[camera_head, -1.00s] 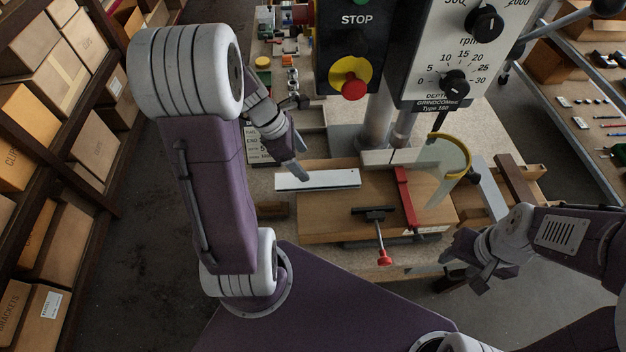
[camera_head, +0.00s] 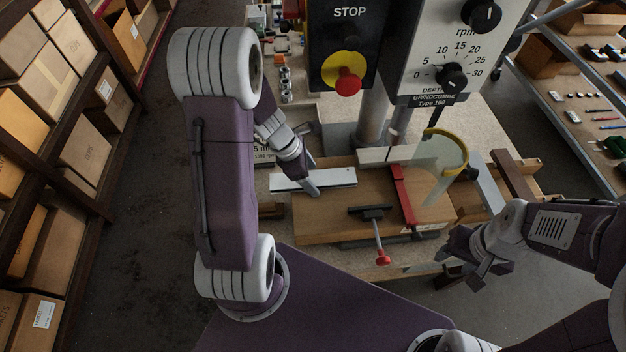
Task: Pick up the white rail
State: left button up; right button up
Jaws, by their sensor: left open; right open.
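The white rail (camera_head: 340,178) lies flat across the left end of the wooden board on the drill press table, its left end overhanging the board. My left gripper (camera_head: 312,180) is open, pointing down at the middle of the rail. One finger crosses in front of the rail; the other is mostly hidden, so I cannot tell whether they straddle or touch it. My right gripper (camera_head: 478,262) is open and empty, off the bench's front right, well away from the rail.
The wooden board (camera_head: 335,222) carries a red stop bar (camera_head: 402,195) and a black clamp with a red knob (camera_head: 382,257). A white fence (camera_head: 375,157) stands behind the rail. A clear guard with a yellow rim (camera_head: 462,150) hangs at right. Box shelves (camera_head: 60,150) line the left.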

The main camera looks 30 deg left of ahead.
pick_arm(q)
jog(key=shift+r, duration=0.1)
jog(key=c, duration=1.5)
